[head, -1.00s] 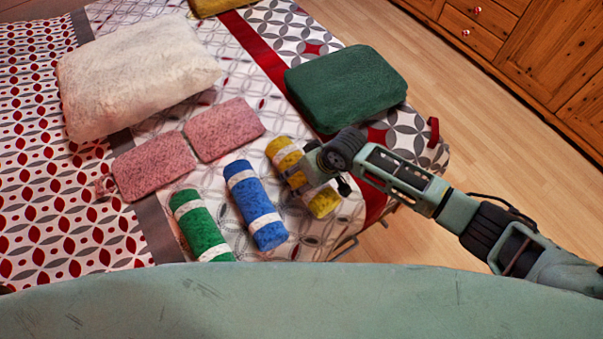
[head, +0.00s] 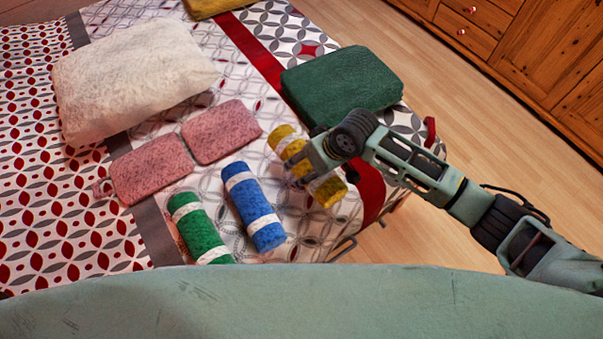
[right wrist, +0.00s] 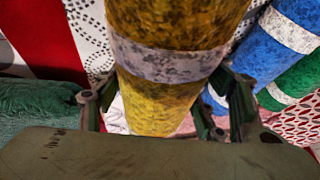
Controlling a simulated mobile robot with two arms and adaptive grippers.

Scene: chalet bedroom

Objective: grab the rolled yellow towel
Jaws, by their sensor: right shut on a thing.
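The rolled yellow towel (head: 326,190) with white bands is on the right part of the patterned bed cover in the head view. My right gripper (head: 311,167) is around the middle of the roll and shut on it. In the right wrist view the yellow towel (right wrist: 165,95) fills the middle, between the two fingers of my right gripper (right wrist: 165,110). The gripper hides part of the roll in the head view. I cannot tell whether the towel is lifted off the bed. My left gripper is not in view.
A rolled blue towel (head: 253,205) and a rolled green towel (head: 198,228) lie to the left. Pink folded cloths (head: 222,131), a white pillow (head: 135,75) and a dark green cushion (head: 340,85) lie around them. Wooden drawers (head: 530,60) stand beyond clear floor.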

